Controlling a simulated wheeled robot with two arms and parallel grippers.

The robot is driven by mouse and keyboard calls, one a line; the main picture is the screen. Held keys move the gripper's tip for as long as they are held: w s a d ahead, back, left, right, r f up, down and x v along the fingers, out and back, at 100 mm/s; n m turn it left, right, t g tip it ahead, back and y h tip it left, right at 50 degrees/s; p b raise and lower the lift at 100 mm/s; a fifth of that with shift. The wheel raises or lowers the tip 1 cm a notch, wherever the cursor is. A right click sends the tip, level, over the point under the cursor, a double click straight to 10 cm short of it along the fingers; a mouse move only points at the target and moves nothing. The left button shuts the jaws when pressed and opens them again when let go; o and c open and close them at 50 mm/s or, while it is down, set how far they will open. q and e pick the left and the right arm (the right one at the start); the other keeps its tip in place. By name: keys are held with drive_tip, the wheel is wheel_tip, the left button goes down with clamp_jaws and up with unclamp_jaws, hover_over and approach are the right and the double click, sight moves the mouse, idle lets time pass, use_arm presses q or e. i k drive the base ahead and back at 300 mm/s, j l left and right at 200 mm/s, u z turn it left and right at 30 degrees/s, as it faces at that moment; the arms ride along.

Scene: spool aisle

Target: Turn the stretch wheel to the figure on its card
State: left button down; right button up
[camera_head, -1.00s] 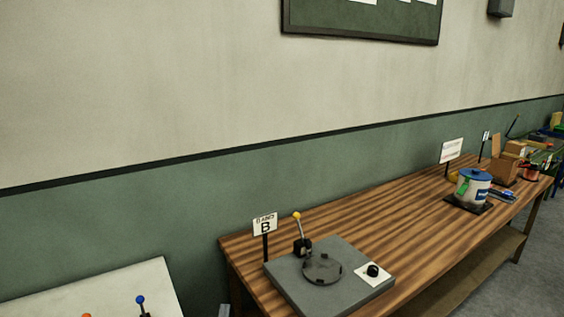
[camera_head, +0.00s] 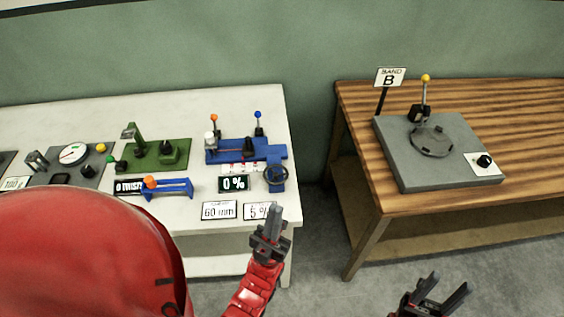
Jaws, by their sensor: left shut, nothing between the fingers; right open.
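The stretch wheel (camera_head: 276,174) is a small dark handwheel at the right end of the blue machine (camera_head: 232,148) on the white table. A dark display (camera_head: 233,184) left of the wheel reads 0 %. A white card (camera_head: 256,211) in front of the wheel reads 5 %; my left gripper partly covers its right side. My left gripper (camera_head: 274,212) is shut and empty, in front of the wheel and apart from it in the picture. My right gripper (camera_head: 450,281) is open and empty at the bottom right, over the floor.
A 60 mm card (camera_head: 219,211) lies left of the 5 % card. A blue bracket with an orange knob (camera_head: 168,187), a green device (camera_head: 155,152) and a gauge (camera_head: 73,153) stand further left. A gap separates the white table (camera_head: 60,115) from the wooden table (camera_head: 352,105).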

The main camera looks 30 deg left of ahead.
sight(276, 175)
drive_tip(key=u, duration=1)
drive_tip(key=k+j+u, duration=0.15)
drive_tip(key=j, duration=0.15)
drive_tip(key=k+j+u, duration=0.2)
drive_tip(key=j+u, duration=0.15)
drive_tip(key=j, duration=0.2)
